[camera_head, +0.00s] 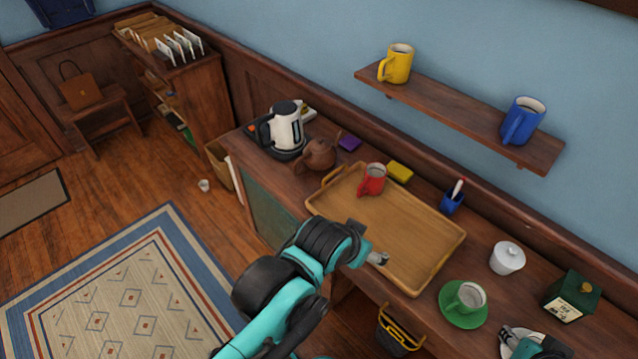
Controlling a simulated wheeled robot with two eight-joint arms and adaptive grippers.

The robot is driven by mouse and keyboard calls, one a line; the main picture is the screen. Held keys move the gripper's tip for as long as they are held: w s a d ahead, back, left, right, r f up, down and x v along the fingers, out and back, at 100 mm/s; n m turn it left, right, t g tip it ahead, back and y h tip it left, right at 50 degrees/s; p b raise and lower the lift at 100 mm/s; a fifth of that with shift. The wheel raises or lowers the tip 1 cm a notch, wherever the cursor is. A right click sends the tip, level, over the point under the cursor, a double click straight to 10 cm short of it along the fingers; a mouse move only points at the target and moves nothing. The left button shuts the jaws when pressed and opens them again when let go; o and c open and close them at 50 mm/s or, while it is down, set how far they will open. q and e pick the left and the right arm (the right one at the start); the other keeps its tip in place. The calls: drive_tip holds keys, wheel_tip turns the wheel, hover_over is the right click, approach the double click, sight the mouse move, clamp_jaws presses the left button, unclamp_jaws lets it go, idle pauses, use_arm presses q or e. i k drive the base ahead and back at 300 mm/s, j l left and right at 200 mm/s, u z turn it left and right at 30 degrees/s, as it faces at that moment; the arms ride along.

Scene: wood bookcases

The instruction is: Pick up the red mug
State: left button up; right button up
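The red mug (373,180) stands upright at the back left part of the wooden tray (405,277) on the counter, its handle toward the lower left. My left gripper (369,242) is over the tray's front left edge, apart from the mug and in front of it. Its two fingers look spread, with nothing between them. My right gripper (510,335) shows only partly at the bottom right, near the green saucer; its finger state is unclear.
A brown teapot (319,154) and kettle (287,128) stand left of the tray. A yellow sponge (399,171) and blue pen cup (452,202) are behind it. The tray's middle is clear.

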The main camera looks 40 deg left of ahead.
sight(373, 185)
drive_tip(key=k+u, duration=0.1)
drive_tip(key=u, duration=0.25)
drive_tip(key=k+j+u, duration=0.1)
drive_tip(key=u, duration=0.25)
drive_tip(key=z, duration=0.35)
drive_tip(key=i+j+z, duration=0.15)
drive_tip(key=z, duration=0.25)
drive_tip(key=i+j+z, duration=0.15)
drive_tip(key=j+z, duration=0.25)
drive_tip(key=i+j+z, duration=0.1)
drive_tip(key=j+z, duration=0.15)
drive_tip(key=z, duration=0.2)
